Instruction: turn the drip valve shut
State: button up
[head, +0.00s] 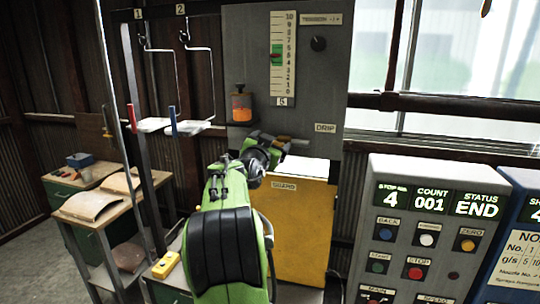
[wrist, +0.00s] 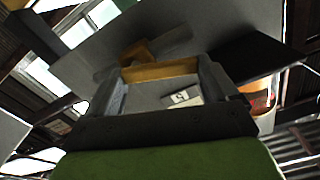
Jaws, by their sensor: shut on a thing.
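The drip valve sits on the grey panel beside the DRIP label (head: 325,128), mostly hidden in the head view by my gripper (head: 284,143). In the wrist view a brass-coloured part (wrist: 140,50), which looks like the valve's handle, shows just past the fingers. My gripper (wrist: 160,75) is shut on the valve, held up close against the panel. How far the valve is turned cannot be told. An orange bottle (head: 241,104) is on the panel to the upper left of my gripper; it also shows at the right of the wrist view (wrist: 262,98).
A yellow guard box (head: 305,225) stands below my gripper. A control box (head: 415,235) at the right reads stop 4, count 001, END. Hangers (head: 200,85) with white trays hang at the left. Benches (head: 90,210) stand farther left.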

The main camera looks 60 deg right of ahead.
jog(key=m+b, duration=0.2)
jog(key=m, duration=0.1)
jog(key=s+m+b, duration=0.1)
jog(key=m+b, duration=0.1)
jog(key=m, duration=0.2)
jog(key=s+r+m+b, duration=0.1)
jog(key=m+b, duration=0.2)
jog(key=m, duration=0.1)
jog(key=shift+d+r, duration=0.1)
jog(key=shift+d, duration=0.1)
jog(key=shift+s+m+b, duration=0.25)
jog(key=shift+m+b, duration=0.15)
jog(key=shift+m, duration=0.45)
jog(key=shift+s+m+b, duration=0.2)
jog(key=shift+m+b, duration=0.2)
jog(key=shift+m, duration=0.45)
jog(key=shift+r, duration=0.1)
jog(key=o, duration=1.3)
jog(key=a+b, duration=0.1)
jog(key=a, duration=0.4)
jog(key=s+a+b, duration=0.1)
jog(key=a+b, duration=0.1)
jog(key=a, duration=0.3)
jog(key=s+a+b, duration=0.1)
jog(key=a+b, duration=0.1)
jog(key=a, duration=0.3)
jog(key=shift+s+a, duration=0.2)
jog(key=shift+s, duration=0.05)
